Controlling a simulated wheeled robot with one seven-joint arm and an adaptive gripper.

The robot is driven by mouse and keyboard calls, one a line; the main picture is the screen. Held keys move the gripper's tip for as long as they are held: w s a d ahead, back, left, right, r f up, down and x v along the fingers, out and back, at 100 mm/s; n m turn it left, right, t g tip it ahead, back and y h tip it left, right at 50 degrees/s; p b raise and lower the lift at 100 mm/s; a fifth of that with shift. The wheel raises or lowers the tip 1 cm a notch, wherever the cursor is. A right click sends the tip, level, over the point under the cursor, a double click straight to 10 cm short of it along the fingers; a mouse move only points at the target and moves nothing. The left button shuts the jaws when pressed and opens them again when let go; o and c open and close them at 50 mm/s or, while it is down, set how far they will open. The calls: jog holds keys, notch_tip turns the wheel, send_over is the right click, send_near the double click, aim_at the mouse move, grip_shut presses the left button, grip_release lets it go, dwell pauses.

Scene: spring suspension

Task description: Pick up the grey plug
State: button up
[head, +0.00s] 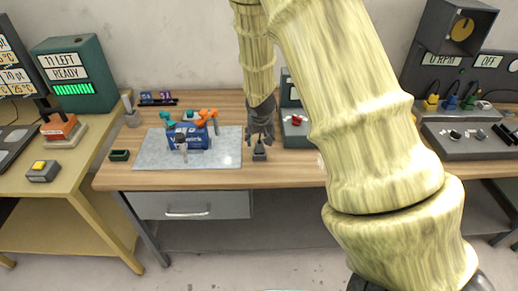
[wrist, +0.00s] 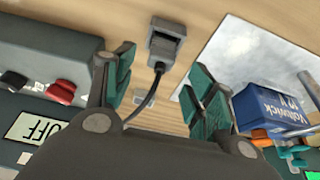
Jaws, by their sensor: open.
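The grey plug (wrist: 168,42) lies on the wooden table, with a dark cable running from it back under my gripper in the wrist view. In the head view the plug (head: 260,153) sits just right of the light mat. My gripper (wrist: 160,75) is open, its green-padded fingers apart on either side of the cable. The plug shows between and beyond the fingertips and is not held. In the head view my gripper (head: 261,128) hangs just above and behind the plug.
A blue Voltwick box (head: 187,137) with orange and teal clips stands on the grey mat (head: 220,160). A grey device with a red knob (head: 297,120) stands right of the gripper, close to the finger in the wrist view. Bare wood surrounds the plug.

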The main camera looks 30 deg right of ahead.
aim_at(259, 142)
jog(key=shift+f, duration=0.15)
jog(key=shift+p+x, duration=0.95)
jog(key=shift+x, duration=0.35)
jog(key=shift+p+x, duration=0.3)
jog(key=shift+x, duration=0.9)
jog(key=shift+a, duration=0.1)
jog(key=c, duration=1.2)
